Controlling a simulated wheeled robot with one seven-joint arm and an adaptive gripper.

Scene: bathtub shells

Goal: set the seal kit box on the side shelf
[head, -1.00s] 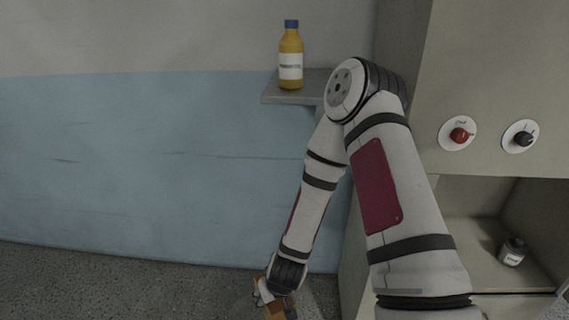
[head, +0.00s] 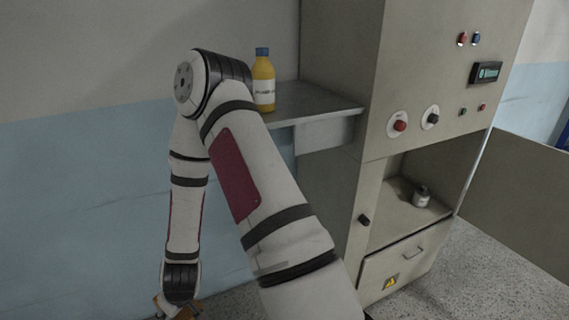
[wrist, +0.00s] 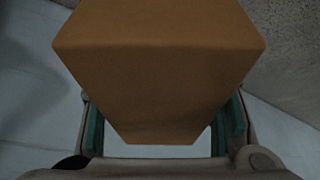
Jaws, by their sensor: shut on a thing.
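A plain brown cardboard box, the seal kit box (wrist: 160,75), fills the middle of the wrist view. My gripper (wrist: 163,135) is shut on it, with a green-padded finger on each side. In the head view the box (head: 162,306) is a small brown patch at the bottom edge, and my gripper (head: 180,308) is mostly cut off there. My arm hides the shelf's left part.
A yellow bottle with a blue cap (head: 263,82) stands on the shelf near my arm. The shelf top right of it is bare. The beige cabinet (head: 345,60) borders the shelf, with knobs and a niche holding a small jar (head: 421,196).

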